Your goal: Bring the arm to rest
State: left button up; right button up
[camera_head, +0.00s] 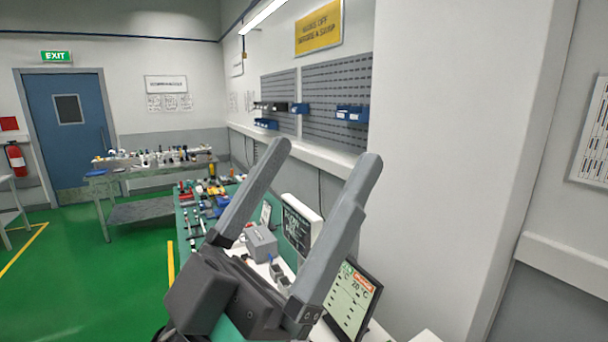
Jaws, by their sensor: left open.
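My left gripper (322,158) fills the lower middle of the head view. Its two long grey fingers point up and stand wide apart. Nothing is held between them; the wall and bench show through the gap. The dark gripper body hides part of the bench below. My right gripper is not in view.
Behind the fingers, a bench carries a grey box (261,243), a dark-screened monitor (298,228) and a tablet-like display (351,301). A cluttered table (130,172) stands farther back. A white wall column (450,150) rises at right. Green floor (85,270) is open at left.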

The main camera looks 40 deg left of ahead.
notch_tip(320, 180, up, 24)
jog(key=p, duration=2.4)
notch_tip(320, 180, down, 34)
jog(key=b, duration=3.4)
